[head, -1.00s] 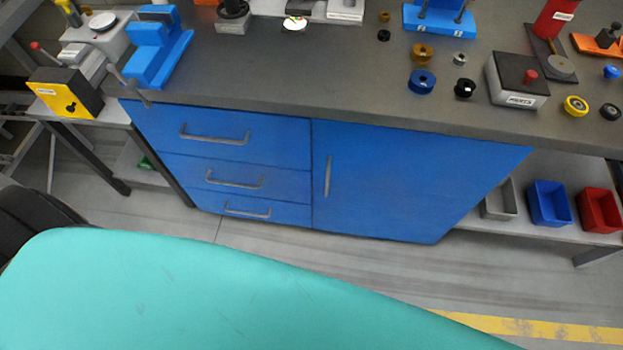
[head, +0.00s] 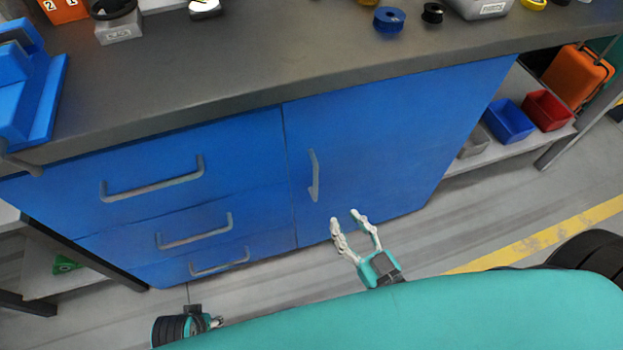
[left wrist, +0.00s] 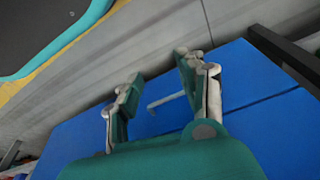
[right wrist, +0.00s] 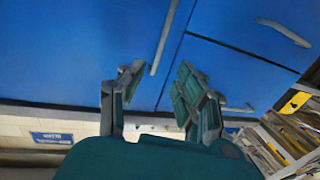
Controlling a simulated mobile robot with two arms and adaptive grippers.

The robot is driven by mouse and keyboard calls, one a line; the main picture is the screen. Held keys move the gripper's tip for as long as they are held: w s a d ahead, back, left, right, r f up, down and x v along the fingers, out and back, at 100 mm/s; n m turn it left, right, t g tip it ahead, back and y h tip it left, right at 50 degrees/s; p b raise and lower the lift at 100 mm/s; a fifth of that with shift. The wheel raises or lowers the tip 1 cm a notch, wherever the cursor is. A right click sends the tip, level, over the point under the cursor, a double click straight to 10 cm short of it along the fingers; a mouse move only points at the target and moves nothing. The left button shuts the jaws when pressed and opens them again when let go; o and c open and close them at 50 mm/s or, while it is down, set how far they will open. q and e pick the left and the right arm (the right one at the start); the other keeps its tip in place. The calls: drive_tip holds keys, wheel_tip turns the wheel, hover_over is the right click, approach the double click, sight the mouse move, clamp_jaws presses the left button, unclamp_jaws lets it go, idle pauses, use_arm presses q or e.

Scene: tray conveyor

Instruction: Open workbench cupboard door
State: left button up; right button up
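The blue cupboard door (head: 390,140) is shut, right of the drawers under the workbench. Its upright grey handle (head: 314,175) is near the door's left edge. My right gripper (head: 356,220) is open and empty, below and right of that handle in the head view. In the right wrist view, the handle (right wrist: 163,42) lies ahead of the open fingers (right wrist: 160,78), without visible contact. My left gripper (left wrist: 158,78) is open and empty in the left wrist view, facing blue fronts and a grey handle (left wrist: 166,100); I cannot tell which handle.
Three blue drawers with grey handles (head: 153,185) are left of the door. The grey worktop (head: 230,75) overhangs them. A lower shelf at right holds a blue bin (head: 510,120) and a red bin (head: 548,110). Floor in front of the door is clear.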

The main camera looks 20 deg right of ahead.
sight(317, 182)
drive_tip(key=b+x, duration=0.1)
drive_tip(key=x, duration=1.1)
drive_tip(key=shift+f, duration=0.1)
use_arm(q)
drive_tip(key=shift+w+r, duration=0.2)
drive_tip(key=shift+r, duration=0.8)
drive_tip(key=shift+w+r, duration=0.15)
drive_tip(key=shift+r, duration=0.85)
use_arm(e)
drive_tip(key=shift+w+a, duration=0.2)
drive_tip(key=shift+w, duration=0.35)
clamp_jaws()
